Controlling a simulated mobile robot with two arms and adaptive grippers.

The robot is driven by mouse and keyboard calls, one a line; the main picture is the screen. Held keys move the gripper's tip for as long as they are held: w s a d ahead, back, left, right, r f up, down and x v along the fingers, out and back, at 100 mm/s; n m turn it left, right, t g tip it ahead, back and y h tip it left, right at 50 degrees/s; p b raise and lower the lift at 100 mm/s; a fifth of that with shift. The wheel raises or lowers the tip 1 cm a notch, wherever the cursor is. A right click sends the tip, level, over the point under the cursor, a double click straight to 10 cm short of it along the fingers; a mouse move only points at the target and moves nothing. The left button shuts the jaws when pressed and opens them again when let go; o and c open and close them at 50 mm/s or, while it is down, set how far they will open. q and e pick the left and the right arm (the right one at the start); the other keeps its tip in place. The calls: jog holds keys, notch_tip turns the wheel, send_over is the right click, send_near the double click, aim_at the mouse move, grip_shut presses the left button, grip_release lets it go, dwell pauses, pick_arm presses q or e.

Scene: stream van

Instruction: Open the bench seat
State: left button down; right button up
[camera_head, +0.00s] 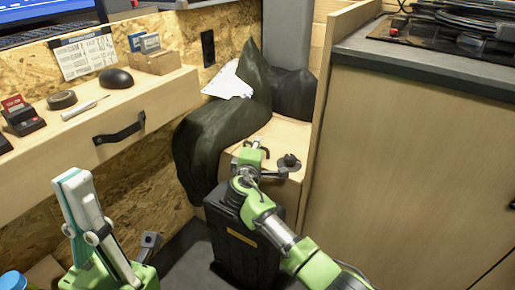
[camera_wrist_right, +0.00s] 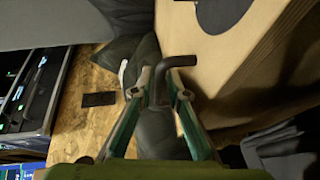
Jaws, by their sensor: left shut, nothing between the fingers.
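The bench seat (camera_head: 294,135) is a light wooden box with a flat top, between the desk and the tall cabinet. Its top looks shut. In the right wrist view, the pale wood (camera_wrist_right: 225,60) fills the upper right, and a dark bent handle (camera_wrist_right: 180,62) runs between the fingers of my right gripper (camera_wrist_right: 162,82). Whether they press on it is unclear. In the head view, my right gripper (camera_head: 250,150) is over the seat's front edge, partly hidden by its wrist. My left gripper (camera_head: 75,185) is shut and empty, pointing up at lower left, away from the seat.
Dark cloth (camera_head: 220,135) and a white sheet (camera_head: 229,82) lie on or beside the seat. A black box (camera_head: 245,255) stands before it. The desk drawer (camera_head: 120,130) is at left. The cabinet (camera_head: 400,150) closes off the right side. Little floor is free.

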grip_shut()
jog(key=shift+r, duration=0.1)
